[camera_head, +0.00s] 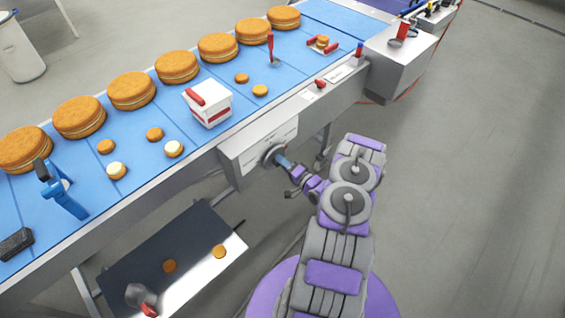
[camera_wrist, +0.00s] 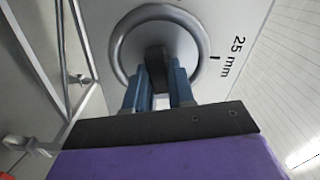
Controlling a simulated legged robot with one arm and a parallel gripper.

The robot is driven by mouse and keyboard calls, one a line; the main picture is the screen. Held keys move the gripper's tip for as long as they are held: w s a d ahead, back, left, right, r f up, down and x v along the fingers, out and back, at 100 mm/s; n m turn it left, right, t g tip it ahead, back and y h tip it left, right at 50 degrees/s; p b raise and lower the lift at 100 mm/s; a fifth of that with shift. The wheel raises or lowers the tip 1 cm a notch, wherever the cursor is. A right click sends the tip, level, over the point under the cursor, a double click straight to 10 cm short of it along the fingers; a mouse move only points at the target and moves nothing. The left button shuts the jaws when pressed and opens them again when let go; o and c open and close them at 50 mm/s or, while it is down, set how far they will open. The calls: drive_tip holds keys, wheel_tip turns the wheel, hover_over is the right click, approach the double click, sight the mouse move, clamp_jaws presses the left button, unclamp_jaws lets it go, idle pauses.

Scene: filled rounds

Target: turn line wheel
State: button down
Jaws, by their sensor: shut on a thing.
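The line wheel is a grey metal ring (camera_wrist: 119,48) on the light grey side panel (camera_head: 255,146) of the conveyor. In the head view the wheel (camera_head: 271,153) is small and partly hidden by my gripper (camera_head: 284,163). In the wrist view my gripper (camera_wrist: 160,85) has its blue fingers on both sides of a dark block (camera_wrist: 156,57) at the middle of the wheel, and is shut on it. A black tick mark and the text "25 mm" (camera_wrist: 233,58) are on the panel right of the wheel.
A blue conveyor belt (camera_head: 130,190) carries a row of large filled rounds (camera_head: 131,90), several small rounds and a white box (camera_head: 208,104). A dark tray (camera_head: 150,262) with small rounds lies below left. Open floor (camera_head: 460,180) is at the right.

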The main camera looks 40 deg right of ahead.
drive_tip(key=shift+d+m, duration=0.15)
drive_tip(key=shift+m, duration=1.05)
drive_tip(key=c, duration=1.3)
unclamp_jaws()
drive_tip(key=shift+c, duration=0.2)
drive_tip(key=o, duration=0.4)
drive_tip(key=shift+w+d+f+m, duration=0.15)
drive_tip(key=shift+w+m, duration=0.05)
drive_tip(key=shift+m, duration=0.1)
drive_tip(key=shift+s, duration=0.2)
drive_tip(key=s+p, duration=0.1)
drive_tip(key=s, duration=0.4)
drive_tip(key=s+d+p, duration=0.1)
drive_tip(key=s, duration=0.5)
drive_tip(key=s+p, duration=0.1)
drive_tip(key=s, duration=0.5)
drive_tip(key=shift+d, duration=0.15)
